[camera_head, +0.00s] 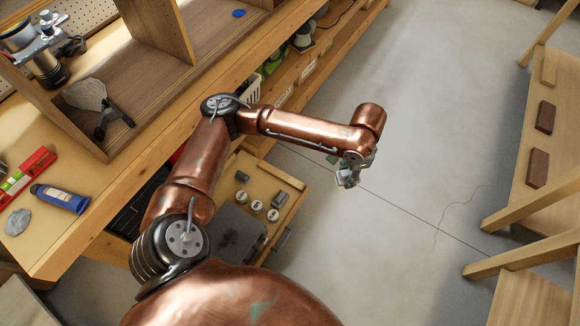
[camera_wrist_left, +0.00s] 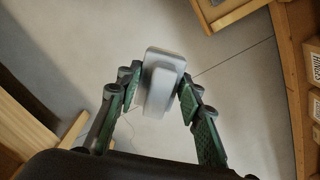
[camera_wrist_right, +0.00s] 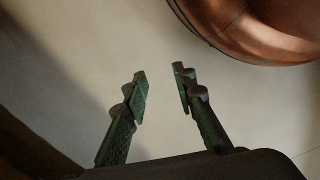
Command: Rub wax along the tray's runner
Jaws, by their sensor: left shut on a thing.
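A light wooden tray (camera_head: 262,181) juts out from under the bench, behind my left arm in the head view. Small round white-topped pieces (camera_head: 257,206) and dark blocks stand on it. I cannot clearly make out its runner. My left gripper (camera_head: 348,178) is over open floor, to the right of the tray and apart from it. In the left wrist view its fingers are shut on a pale grey rounded block (camera_wrist_left: 163,84); I cannot tell if this is the wax. My right gripper (camera_wrist_right: 161,82) shows only in the right wrist view, open and empty above the floor.
Shelves with boxes are below. A wooden table with brown blocks (camera_head: 545,117) stands right. The floor between is clear.

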